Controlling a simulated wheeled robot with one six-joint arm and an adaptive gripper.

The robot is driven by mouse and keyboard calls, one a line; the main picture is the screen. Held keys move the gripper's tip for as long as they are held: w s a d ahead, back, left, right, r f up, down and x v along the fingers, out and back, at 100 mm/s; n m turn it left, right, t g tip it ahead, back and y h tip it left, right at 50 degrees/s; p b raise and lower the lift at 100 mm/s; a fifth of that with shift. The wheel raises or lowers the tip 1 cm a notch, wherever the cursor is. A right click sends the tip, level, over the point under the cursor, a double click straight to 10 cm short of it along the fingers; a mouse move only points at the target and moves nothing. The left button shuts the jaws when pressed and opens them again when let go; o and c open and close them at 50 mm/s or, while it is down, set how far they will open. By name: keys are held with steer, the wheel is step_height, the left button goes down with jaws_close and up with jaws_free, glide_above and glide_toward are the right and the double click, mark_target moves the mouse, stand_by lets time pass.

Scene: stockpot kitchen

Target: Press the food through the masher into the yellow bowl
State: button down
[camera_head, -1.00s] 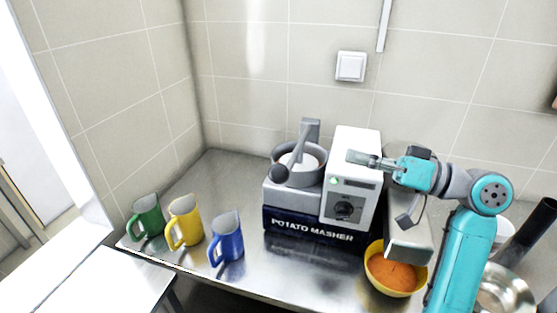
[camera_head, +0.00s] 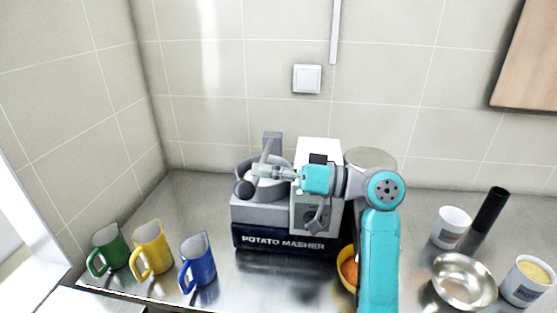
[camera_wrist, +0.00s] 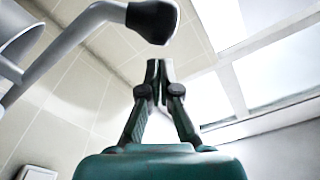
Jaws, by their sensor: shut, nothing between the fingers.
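The potato masher (camera_head: 285,243) stands on the steel counter, with a round grey hopper (camera_head: 243,190) on its left and a white box on its right. A grey lever with a black knob (camera_head: 243,189) crosses the hopper. In the wrist view the knob (camera_wrist: 152,20) shows just beyond my fingertips. My gripper (camera_head: 256,171) is shut and empty, level above the hopper by the lever. I cannot tell whether it touches the lever. The yellow bowl (camera_head: 346,281) with orange food stands at the masher's right front, partly hidden by my arm.
Green (camera_head: 108,248), yellow (camera_head: 152,248) and blue (camera_head: 198,262) mugs stand along the counter's left front. On the right are a steel bowl (camera_head: 463,281), two white cups and a black cylinder (camera_head: 490,210). A wooden panel (camera_head: 530,60) hangs at upper right.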

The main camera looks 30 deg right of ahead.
steer(key=shift+s+a+f, duration=0.15)
steer(key=shift+a+f, duration=0.2)
steer(key=shift+f, duration=0.15)
